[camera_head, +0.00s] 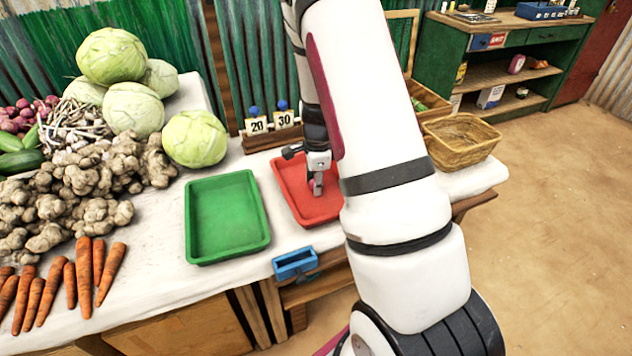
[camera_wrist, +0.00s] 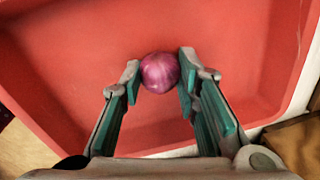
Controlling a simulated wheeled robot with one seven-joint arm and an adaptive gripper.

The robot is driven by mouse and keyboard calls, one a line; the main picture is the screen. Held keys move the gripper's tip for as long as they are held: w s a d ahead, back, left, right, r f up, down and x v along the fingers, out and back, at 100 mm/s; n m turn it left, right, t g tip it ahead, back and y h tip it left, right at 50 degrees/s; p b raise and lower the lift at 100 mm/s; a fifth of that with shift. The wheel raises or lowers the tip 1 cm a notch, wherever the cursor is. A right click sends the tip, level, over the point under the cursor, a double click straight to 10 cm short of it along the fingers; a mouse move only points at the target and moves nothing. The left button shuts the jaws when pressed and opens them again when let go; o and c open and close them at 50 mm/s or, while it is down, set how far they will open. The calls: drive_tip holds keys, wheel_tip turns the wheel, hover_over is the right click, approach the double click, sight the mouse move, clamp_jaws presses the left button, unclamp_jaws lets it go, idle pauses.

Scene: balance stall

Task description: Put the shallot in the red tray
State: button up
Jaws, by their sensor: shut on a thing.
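The shallot (camera_wrist: 159,72) is round and purple-pink and sits between the fingertips of my gripper (camera_wrist: 158,82) in the wrist view. My gripper is shut on it, over the inside of the red tray (camera_wrist: 60,60). In the head view my gripper (camera_head: 317,185) points down into the red tray (camera_head: 293,190), which is partly hidden behind my arm. The shallot is hard to make out there. I cannot tell whether the shallot touches the tray floor.
An empty green tray (camera_head: 228,215) stands left of the red tray. Cards marked 20 and 30 (camera_head: 270,122) stand behind it. Cabbages (camera_head: 195,139), ginger (camera_head: 70,190) and carrots (camera_head: 83,270) fill the left. A wicker basket (camera_head: 462,155) is at the right.

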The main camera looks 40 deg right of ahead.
drive_tip(key=o, duration=0.9)
drive_tip(key=shift+f, duration=0.1)
drive_tip(key=shift+c, duration=0.2)
